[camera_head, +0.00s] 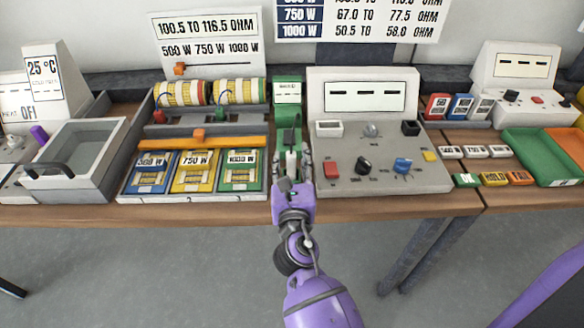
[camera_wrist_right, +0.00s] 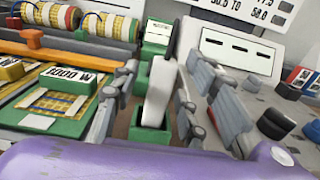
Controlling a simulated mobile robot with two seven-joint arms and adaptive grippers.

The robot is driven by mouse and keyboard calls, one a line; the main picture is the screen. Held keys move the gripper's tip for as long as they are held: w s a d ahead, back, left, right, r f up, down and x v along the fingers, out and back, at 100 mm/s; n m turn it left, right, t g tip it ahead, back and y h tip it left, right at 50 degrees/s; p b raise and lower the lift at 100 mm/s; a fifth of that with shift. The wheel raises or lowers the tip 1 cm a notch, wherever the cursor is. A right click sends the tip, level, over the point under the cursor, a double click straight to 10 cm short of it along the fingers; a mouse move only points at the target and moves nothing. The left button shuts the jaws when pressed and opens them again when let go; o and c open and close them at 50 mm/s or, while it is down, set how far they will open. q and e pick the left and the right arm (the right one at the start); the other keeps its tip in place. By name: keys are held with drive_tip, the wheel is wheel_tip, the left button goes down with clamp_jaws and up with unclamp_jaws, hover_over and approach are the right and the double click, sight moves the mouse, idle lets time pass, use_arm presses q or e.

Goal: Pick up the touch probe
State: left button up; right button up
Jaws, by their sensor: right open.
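The touch probe appears to be the light grey, upright piece (camera_wrist_right: 159,92) standing in a green holder (camera_wrist_right: 150,131) in the right wrist view. In the head view it is a small pale shape (camera_head: 291,163), partly hidden by my gripper. My right gripper (camera_head: 291,152) is open around it. In the right wrist view the fingers of this gripper (camera_wrist_right: 155,100) stand on both sides of the probe, with a visible gap on the right. Contact on the left side is hard to judge. My left gripper is not in view.
A tray with blue, yellow and green cards (camera_head: 195,172) and an orange bar (camera_head: 190,142) stands close on the left. A grey meter console (camera_head: 345,180) with knobs stands close on the right. A grey basin (camera_head: 75,150) is at the far left. A green tray (camera_head: 530,155) is at right.

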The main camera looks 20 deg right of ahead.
clamp_jaws()
